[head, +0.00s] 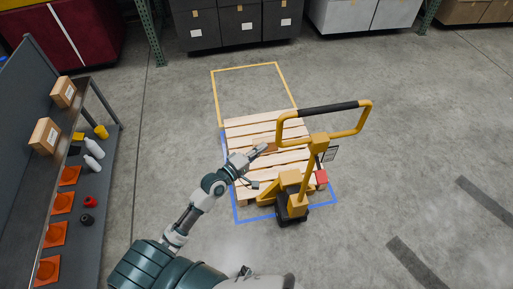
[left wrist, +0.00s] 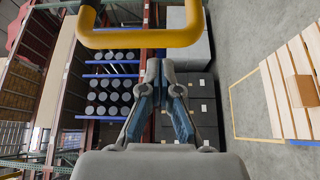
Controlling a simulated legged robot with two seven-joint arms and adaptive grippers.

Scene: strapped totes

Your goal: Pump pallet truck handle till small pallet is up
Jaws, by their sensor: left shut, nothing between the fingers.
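The yellow pallet truck (head: 291,190) stands at the near right side of the small wooden pallet (head: 262,128). Its handle is a yellow loop with a black grip (head: 330,110), tilted up above the pallet. The yellow loop also crosses the top of the left wrist view (left wrist: 150,38), beyond my fingertips. My left gripper (head: 262,148) is shut and empty, left of the handle and apart from it. It also shows shut in the left wrist view (left wrist: 160,66). The pallet's height above the floor is hard to tell. My right gripper is not in view.
A blue floor outline (head: 233,205) surrounds the pallet's near part; a yellow outline (head: 214,92) lies beyond. A shelf (head: 52,215) with boxes, bottles and orange cones stands at left. Dark bins (head: 240,22) line the back. The floor at right is clear.

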